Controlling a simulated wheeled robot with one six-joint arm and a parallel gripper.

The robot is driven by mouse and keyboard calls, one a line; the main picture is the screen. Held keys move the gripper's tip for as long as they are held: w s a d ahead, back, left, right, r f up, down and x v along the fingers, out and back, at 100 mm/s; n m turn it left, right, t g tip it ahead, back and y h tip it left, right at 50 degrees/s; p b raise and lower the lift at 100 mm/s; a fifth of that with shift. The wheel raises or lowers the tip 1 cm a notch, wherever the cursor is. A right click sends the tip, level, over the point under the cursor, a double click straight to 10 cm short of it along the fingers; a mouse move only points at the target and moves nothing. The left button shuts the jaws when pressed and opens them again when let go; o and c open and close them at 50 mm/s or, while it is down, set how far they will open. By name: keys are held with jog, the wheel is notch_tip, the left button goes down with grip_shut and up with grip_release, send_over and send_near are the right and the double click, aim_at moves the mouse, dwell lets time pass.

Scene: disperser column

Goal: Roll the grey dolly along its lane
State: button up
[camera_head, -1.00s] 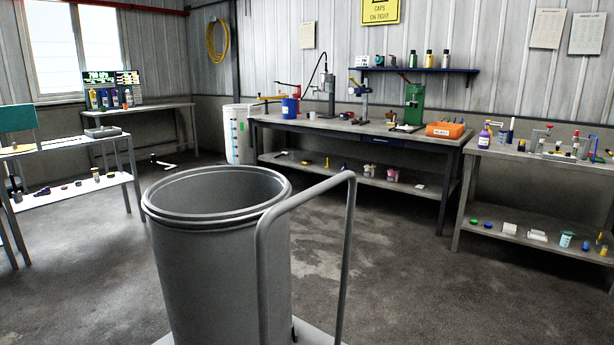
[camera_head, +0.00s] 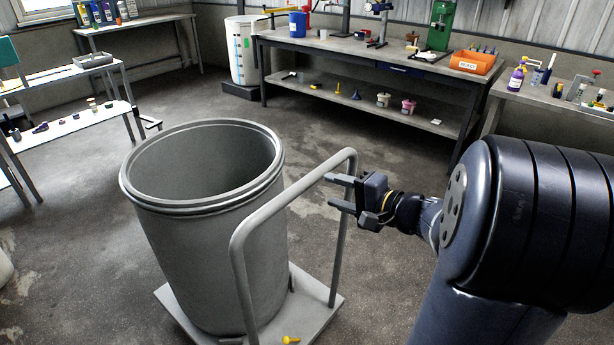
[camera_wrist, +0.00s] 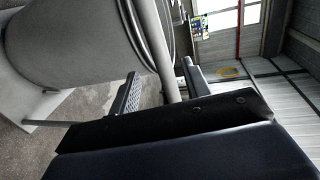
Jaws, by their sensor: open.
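The grey dolly (camera_head: 318,318) stands on the floor with a large grey drum (camera_head: 210,260) on its flat base. Its tubular push handle (camera_head: 290,195) rises on the near right side of the drum. My gripper (camera_head: 338,192) is open at the upper right part of the handle. In the wrist view the handle tube (camera_wrist: 165,65) runs between the two fingers of my gripper (camera_wrist: 160,85), with gaps showing beside it. I cannot tell whether a finger touches the tube. The dolly's base (camera_wrist: 40,112) also shows at the left of the wrist view.
A long workbench (camera_head: 350,48) with tools stands at the back, and another bench (camera_head: 540,95) at the right. A shelf table (camera_head: 70,75) is at the left. A white tank (camera_head: 243,55) stands behind. Open concrete floor lies around the dolly. A small yellow piece (camera_head: 291,340) is on its base.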

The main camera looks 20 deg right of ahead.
aim_at(311, 185)
jog(key=x, duration=0.9)
jog(key=shift+f, duration=0.1)
grip_shut()
dwell(0.5)
